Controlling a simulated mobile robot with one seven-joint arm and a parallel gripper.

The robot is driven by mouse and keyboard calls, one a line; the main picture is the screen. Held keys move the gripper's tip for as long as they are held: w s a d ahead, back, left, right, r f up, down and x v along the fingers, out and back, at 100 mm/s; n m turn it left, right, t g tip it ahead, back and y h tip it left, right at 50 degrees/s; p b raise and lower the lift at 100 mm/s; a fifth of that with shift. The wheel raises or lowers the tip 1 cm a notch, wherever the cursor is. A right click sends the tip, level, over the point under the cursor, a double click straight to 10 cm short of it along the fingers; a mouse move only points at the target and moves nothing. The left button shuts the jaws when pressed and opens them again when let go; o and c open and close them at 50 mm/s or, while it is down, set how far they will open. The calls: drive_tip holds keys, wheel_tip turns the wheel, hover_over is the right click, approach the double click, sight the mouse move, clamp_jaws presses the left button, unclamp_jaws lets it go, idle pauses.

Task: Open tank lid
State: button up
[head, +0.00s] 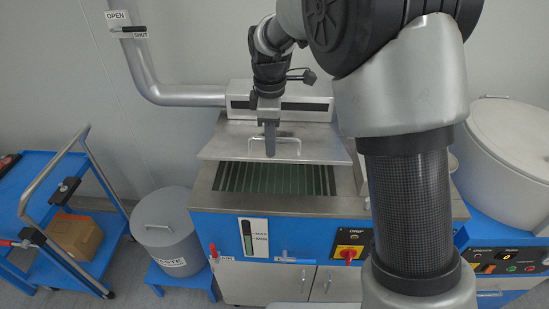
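The tank (335,205) is a steel-topped cabinet with a blue and white front. Its flat metal lid (225,143) is partly raised and tilted, hinged side at the back. The opening below its front edge shows a slatted, greenish interior (280,180). A thin bar handle (298,146) stands on the lid. My gripper (270,150) points down at the left part of this handle, its fingers at or around the bar. The fingers are seen edge-on, so I cannot tell whether they are shut on it.
A blue cart (40,165) with a cardboard box (75,235) stands at left. A grey lidded bin (165,228) sits beside the tank. A large round vessel (510,135) stands at right. A pipe (145,75) with an OPEN/SHUT lever runs behind.

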drive_tip(key=shift+s+f+b, duration=0.35)
drive_tip(key=shift+s+f, duration=0.05)
drive_tip(key=shift+f, duration=0.4)
